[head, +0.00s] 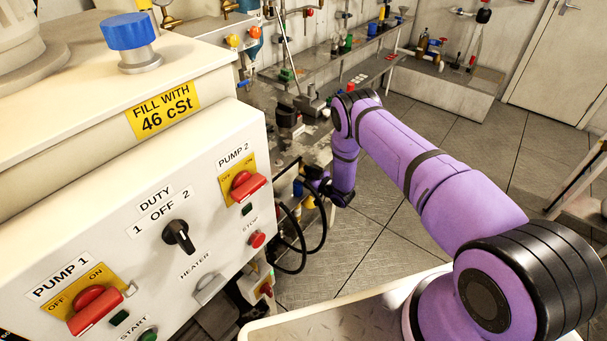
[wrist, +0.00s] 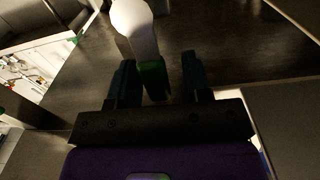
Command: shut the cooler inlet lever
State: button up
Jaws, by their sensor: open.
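In the wrist view, my gripper (wrist: 158,63) is open, with its two dark fingers apart. A pale, rounded bar with a green end (wrist: 152,80) reaches down from the top of the picture. Its green end lies between the fingers, nearer the left one; I cannot tell whether it touches. I cannot tell for certain that this is the cooler inlet lever. In the head view, my purple arm reaches away to the pipework beyond the white panel, and my gripper (head: 315,183) is small and partly hidden among dark hoses there. No lever can be made out at that spot.
A white control panel (head: 130,230) with red switches and a black knob fills the left of the head view. Black hoses (head: 300,252) loop below my gripper. Benches with fittings (head: 335,60) stand behind.

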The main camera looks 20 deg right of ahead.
jog(key=shift+w+a, duration=0.15)
jog(key=shift+w, duration=0.05)
grip_shut()
